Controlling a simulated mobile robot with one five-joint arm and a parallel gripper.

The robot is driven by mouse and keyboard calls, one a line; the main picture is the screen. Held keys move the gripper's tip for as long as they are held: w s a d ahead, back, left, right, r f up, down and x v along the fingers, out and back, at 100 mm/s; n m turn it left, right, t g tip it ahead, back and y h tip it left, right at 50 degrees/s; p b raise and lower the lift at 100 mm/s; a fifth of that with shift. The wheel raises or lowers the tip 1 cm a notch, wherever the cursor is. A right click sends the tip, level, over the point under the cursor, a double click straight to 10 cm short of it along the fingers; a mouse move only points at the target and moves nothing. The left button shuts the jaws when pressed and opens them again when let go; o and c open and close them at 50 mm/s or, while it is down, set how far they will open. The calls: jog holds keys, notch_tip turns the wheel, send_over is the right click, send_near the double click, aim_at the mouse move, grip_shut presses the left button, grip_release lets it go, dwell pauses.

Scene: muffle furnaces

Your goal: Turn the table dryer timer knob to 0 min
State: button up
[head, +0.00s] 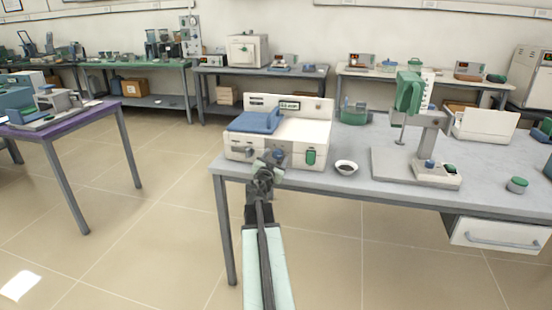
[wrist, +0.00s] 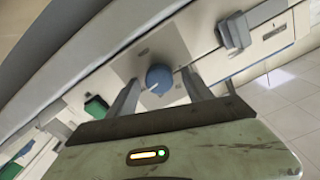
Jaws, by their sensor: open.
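The table dryer (head: 305,132) is a white box with a blue lid at the left end of the grey bench. Its timer knob is a round blue knob (wrist: 159,80) on the front panel, with a short white mark on its face. In the head view the knob (head: 279,155) shows just beyond my gripper (head: 268,166). In the wrist view the two fingers of my gripper (wrist: 160,84) are apart, one on each side of the knob. I cannot tell whether they touch it. No scale numbers are readable.
A green switch (head: 311,157) and a grey knob or latch (head: 249,153) sit on the same front panel. A small dark-filled bowl (head: 346,168) and a green-headed stand (head: 410,95) are on the bench to the right.

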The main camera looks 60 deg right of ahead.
grip_shut()
jog(key=shift+w, duration=0.1)
